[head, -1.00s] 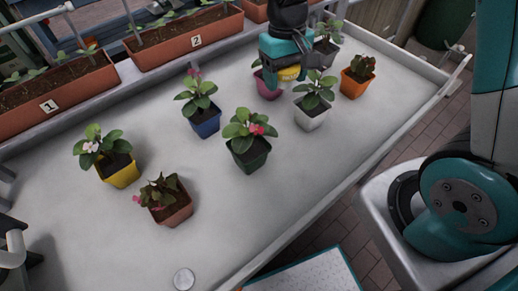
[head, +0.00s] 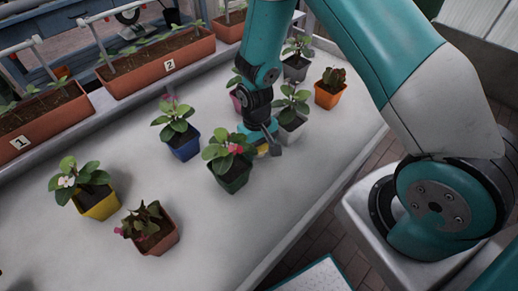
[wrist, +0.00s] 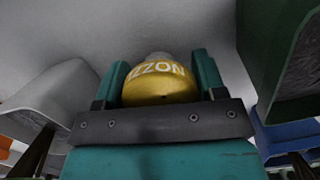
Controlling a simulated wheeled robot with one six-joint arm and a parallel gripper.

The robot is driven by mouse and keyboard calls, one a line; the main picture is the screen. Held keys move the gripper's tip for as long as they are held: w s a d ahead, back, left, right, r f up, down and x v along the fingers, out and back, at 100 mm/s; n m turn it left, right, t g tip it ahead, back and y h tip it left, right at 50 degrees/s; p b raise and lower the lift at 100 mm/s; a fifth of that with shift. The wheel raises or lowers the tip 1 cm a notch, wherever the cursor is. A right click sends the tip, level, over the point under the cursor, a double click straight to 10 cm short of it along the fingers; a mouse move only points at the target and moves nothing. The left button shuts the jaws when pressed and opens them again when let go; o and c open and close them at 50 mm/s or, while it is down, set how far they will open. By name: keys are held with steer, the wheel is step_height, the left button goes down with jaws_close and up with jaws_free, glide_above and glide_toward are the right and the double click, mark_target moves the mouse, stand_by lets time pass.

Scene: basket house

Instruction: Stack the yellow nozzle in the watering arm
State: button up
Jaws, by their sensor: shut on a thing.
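My gripper (wrist: 162,80) is shut on the yellow nozzle (wrist: 160,88), which sits between its two teal fingers in the wrist view. The nozzle is round and gold-yellow with dark-edged white lettering and a grey end. In the head view the gripper (head: 263,138) is low over the white table, between the green pot and the white pot. A little of the yellow nozzle (head: 262,150) shows there, partly hidden by the gripper and plant. I cannot make out the watering arm for certain. White pipes (head: 100,17) stand over the planters at the back.
A green pot (head: 233,177) and a white pot (head: 290,132) flank the gripper closely. Blue (head: 184,148), orange (head: 327,97), yellow (head: 102,207) and terracotta (head: 160,241) pots stand on the table (head: 220,235). Long numbered planters (head: 160,68) line the back. The front of the table is clear.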

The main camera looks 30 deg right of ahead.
steer(key=shift+f, duration=0.4)
steer(key=shift+f, duration=0.15)
steer(key=o, duration=0.9)
